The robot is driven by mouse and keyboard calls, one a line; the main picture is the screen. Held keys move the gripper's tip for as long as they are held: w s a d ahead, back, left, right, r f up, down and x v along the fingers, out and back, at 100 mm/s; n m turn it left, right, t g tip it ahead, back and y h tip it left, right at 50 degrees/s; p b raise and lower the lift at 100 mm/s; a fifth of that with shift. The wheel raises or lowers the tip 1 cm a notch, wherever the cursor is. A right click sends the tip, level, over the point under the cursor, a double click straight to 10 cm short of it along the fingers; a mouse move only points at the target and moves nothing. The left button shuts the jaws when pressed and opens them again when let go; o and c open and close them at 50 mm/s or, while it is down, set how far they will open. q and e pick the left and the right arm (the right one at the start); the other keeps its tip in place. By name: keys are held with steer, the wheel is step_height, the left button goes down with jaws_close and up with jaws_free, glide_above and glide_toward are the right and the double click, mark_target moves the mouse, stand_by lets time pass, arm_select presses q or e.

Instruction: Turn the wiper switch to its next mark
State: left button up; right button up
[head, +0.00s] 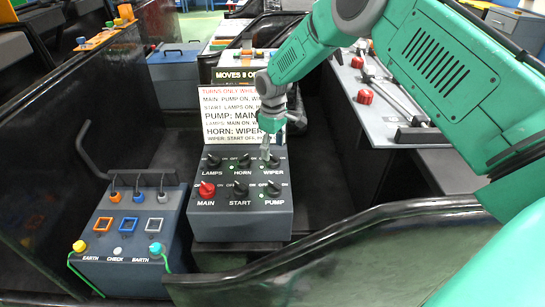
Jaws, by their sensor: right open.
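The wiper switch (272,163) is a black knob at the top right of a grey switch box, above its WIPER label. My right gripper (266,153) comes down from above, its fingertips at or just over the knob, and it is open. Whether the fingers touch the knob cannot be told. The fingers partly cover the knob, so its exact pointing is unclear. The switch box (240,222) also carries LAMPS, HORN, MAIN, START and PUMP knobs; the MAIN knob (206,189) is red. My left gripper is not in view.
A white instruction card (225,110) stands behind the switch box. A box with coloured sockets and cables (125,255) sits at the left. A panel with levers and red knobs (385,110) is at the right. A dark curved rail (400,212) crosses the front.

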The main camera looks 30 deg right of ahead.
step_height(320, 180, up, 8)
steer(key=shift+f, duration=0.25)
